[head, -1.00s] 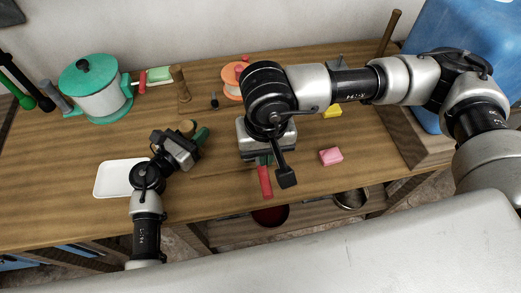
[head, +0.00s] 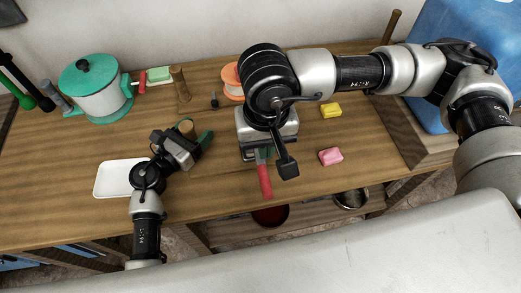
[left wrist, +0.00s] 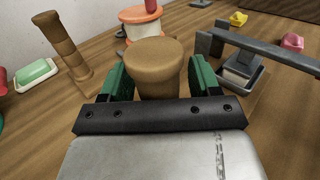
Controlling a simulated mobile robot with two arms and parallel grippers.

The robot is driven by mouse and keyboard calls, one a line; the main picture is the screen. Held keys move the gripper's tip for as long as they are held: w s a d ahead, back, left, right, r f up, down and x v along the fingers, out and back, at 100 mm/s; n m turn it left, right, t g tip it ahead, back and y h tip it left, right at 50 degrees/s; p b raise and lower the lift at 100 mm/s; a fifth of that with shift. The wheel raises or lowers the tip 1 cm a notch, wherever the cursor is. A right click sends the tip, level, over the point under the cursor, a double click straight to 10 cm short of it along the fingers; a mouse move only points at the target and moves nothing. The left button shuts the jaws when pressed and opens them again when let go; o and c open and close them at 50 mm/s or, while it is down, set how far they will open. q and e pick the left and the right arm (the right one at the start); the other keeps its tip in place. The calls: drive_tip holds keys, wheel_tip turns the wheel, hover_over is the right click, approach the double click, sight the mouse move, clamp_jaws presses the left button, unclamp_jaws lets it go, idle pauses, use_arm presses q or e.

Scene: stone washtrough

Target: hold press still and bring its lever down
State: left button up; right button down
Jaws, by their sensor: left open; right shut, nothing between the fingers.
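The press, a grey base with a post and long grey bar lever, shows in the left wrist view (left wrist: 238,72). The lever slants across above the base. In the head view the press body is mostly hidden under my right arm; a red handle (head: 265,181) sticks out towards me. My right gripper (head: 262,156) is shut and empty, its green fingertips just above or beside the inner end of that handle; contact cannot be told. My left gripper (head: 196,135) is open, left of the press, its green fingers either side of a round wooden cylinder (left wrist: 155,66).
A white tray (head: 113,179) lies left of my left gripper. A green-lidded pot (head: 98,95), a wooden mill (head: 180,84) and an orange-topped spool (head: 231,82) stand behind. Pink (head: 330,156) and yellow (head: 331,110) blocks lie to the right. The table's front right is clear.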

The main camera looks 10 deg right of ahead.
use_arm(q)
drive_tip(key=shift+s+a, duration=0.1)
drive_tip(key=v, duration=1.1)
drive_tip(key=shift+s+a, duration=0.2)
drive_tip(key=shift+a, duration=0.1)
